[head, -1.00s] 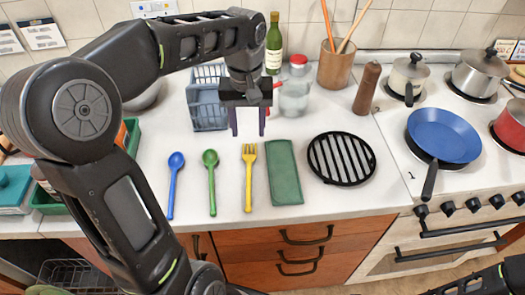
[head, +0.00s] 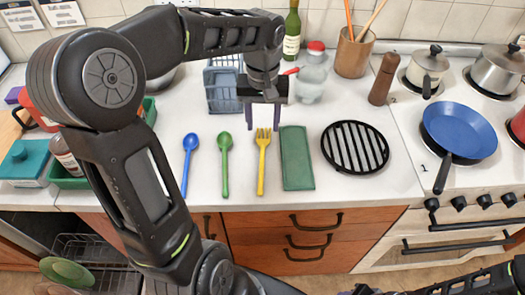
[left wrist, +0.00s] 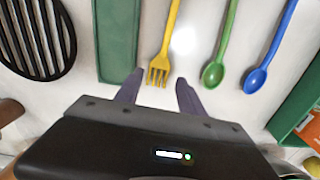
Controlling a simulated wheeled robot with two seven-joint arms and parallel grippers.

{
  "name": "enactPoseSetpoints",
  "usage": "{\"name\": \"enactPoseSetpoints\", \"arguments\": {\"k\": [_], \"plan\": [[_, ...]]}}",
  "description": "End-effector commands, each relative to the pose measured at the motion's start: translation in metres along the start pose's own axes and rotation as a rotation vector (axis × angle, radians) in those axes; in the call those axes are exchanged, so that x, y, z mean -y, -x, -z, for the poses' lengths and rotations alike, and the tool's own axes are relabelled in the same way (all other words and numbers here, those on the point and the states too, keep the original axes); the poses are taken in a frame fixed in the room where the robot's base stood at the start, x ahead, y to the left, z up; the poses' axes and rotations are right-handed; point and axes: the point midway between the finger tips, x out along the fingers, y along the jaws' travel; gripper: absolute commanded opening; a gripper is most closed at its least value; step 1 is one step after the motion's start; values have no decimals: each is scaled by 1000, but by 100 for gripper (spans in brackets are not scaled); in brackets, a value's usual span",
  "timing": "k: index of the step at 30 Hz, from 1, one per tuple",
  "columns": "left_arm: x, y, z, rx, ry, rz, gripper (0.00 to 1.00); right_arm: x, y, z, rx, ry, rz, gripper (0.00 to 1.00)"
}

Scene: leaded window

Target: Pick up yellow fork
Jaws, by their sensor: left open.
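My left gripper (head: 263,130) is open and empty, above the tine end of the fork. In the left wrist view the fork (left wrist: 163,58) points its tines in between the two spread fingers (left wrist: 157,92), and nothing is held. My right gripper is not in view; only part of my right arm shows at the bottom right.
A blue spoon (head: 188,165) lies left of the green spoon. A black round trivet (head: 355,148) lies right of the cloth. A blue-grey dish rack (head: 223,88) stands behind. A stove with a blue pan (head: 460,130) is at the right. The counter's front strip is clear.

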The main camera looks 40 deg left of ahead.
Motion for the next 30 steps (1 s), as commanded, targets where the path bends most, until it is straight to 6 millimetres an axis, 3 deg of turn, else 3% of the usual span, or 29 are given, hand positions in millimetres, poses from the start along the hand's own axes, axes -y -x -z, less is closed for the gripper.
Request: {"name": "enactPoseSetpoints", "arguments": {"k": [10,28,30], "plan": [[-1,-42,0,2,-1,0,46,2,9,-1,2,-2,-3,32],[-2,-44,0,0,-1,-1,46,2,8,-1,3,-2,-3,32],[-1,-44,0,0,-1,-1,41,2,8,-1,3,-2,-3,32]]}}
